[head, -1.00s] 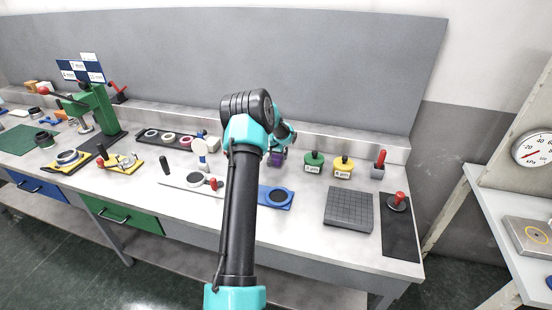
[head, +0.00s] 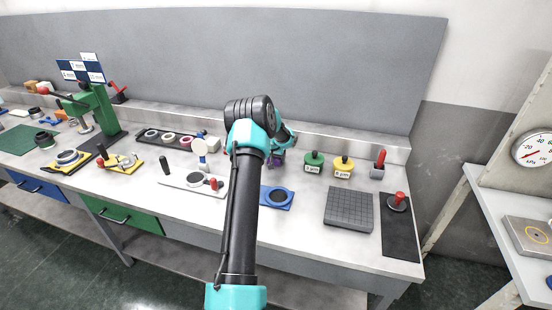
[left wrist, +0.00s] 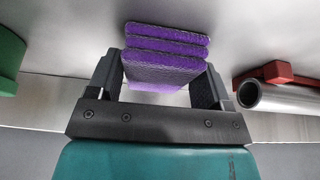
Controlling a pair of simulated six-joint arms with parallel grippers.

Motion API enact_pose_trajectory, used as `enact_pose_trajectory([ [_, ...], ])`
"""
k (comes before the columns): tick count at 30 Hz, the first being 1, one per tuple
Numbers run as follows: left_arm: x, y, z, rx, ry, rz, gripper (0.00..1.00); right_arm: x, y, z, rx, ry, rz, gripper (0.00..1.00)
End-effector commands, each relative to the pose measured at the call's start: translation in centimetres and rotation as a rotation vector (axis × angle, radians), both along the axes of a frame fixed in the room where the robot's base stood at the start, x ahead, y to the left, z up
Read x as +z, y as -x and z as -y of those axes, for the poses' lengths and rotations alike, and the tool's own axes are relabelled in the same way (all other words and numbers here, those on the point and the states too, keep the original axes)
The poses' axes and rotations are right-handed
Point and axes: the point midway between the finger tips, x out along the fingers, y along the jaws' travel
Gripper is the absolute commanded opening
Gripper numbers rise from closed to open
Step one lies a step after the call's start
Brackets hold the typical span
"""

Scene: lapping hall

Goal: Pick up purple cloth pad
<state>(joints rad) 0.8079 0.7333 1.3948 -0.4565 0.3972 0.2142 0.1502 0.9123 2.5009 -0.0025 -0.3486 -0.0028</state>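The purple cloth pad (left wrist: 166,58) is a folded, layered block in the left wrist view. My left gripper (left wrist: 157,85) has one finger on each side of it, and I see no clear gap between the fingers and the pad. It looks shut on the pad. In the head view my left gripper (head: 279,153) is beyond the arm at the back of the bench, and only a small bit of the purple pad shows there. I cannot tell whether the pad touches the bench. My right gripper is not in view.
Green (head: 314,161) and yellow (head: 343,166) knobbed containers stand right of the gripper, with a red-handled block (head: 379,163) beyond. A blue plate (head: 287,203), a dark grooved plate (head: 348,222) and a black mat (head: 404,244) lie nearer the front edge.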

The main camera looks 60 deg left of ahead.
Motion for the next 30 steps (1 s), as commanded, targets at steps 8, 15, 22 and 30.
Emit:
enact_pose_trajectory([
  [8, 0.0, 0.0, 0.0, 0.000, 0.000, 0.000, 0.46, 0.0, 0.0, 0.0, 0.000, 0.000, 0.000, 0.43],
  [15, 0.0, 0.0, 0.0, 0.000, 0.000, 0.000, 0.42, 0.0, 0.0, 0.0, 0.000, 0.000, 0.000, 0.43],
  [22, 1.2, 0.0, 0.0, 0.000, -0.001, 0.002, 0.42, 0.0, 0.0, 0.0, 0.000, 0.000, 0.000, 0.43],
  [30, 3.7, 0.3, 0.4, 0.000, 0.000, -0.001, 0.42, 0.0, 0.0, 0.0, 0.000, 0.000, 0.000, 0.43],
])
